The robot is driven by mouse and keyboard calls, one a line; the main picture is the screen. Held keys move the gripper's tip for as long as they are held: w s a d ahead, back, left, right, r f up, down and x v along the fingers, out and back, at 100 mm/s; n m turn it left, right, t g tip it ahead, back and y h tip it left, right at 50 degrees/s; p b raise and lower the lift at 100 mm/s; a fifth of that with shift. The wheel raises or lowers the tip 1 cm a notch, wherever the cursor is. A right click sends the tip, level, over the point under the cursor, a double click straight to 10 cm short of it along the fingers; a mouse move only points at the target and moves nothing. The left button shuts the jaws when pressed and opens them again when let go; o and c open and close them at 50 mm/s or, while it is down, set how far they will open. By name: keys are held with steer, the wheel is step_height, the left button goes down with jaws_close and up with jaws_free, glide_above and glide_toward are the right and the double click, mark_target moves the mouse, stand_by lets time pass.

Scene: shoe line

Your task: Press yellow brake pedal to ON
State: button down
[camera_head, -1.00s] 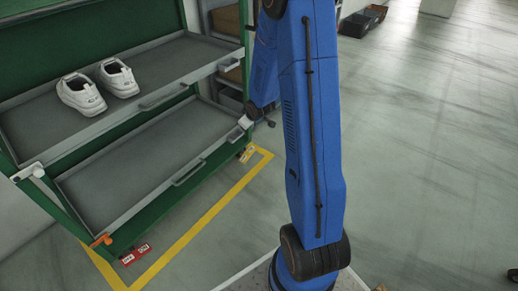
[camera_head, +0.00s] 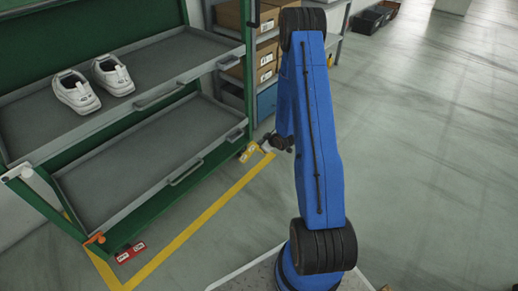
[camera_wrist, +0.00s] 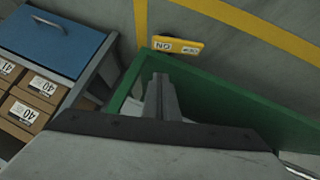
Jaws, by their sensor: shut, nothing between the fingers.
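The yellow brake pedal (camera_head: 249,152) is at the foot of the green shoe rack's (camera_head: 217,154) right corner, low by the floor. In the head view my gripper (camera_head: 268,146) is low, just right of the pedal. I cannot tell whether it touches the pedal.
A red pedal (camera_head: 130,253) is at the rack's near left foot. White shoes (camera_head: 76,92) stand on the upper tray. Yellow floor tape (camera_head: 205,217) borders the rack. The floor at right is open.

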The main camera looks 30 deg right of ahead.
steer(key=shift+s+d+f, duration=0.1)
steer(key=shift+d+f, duration=0.2)
steer(key=shift+f, duration=0.45)
glide_above(256, 149)
steer(key=s+a, duration=0.2)
steer(key=s, duration=0.1)
step_height(256, 149, down, 7)
steer(key=shift+w+d+f, duration=0.1)
steer(key=shift+d+f, duration=0.05)
steer(key=shift+f, duration=0.45)
steer(key=shift+w+d+f, duration=0.15)
steer(key=shift+f, duration=0.45)
steer(key=shift+w+d+f, duration=0.1)
steer(key=shift+d+f, duration=0.05)
steer(key=shift+f, duration=0.45)
steer(key=shift+w+d+f+m+y, duration=0.1)
steer(key=shift+d+f+m+y, duration=0.15)
steer(key=shift+d+y, duration=0.3)
steer(key=shift+w+d+f+m+g+y, duration=0.2)
steer(key=shift+m+g+y, duration=0.1)
steer(key=shift+y, duration=0.25)
steer(key=shift+w+d+f, duration=0.15)
steer(key=shift+d+f, duration=0.45)
steer(key=shift+f, duration=0.15)
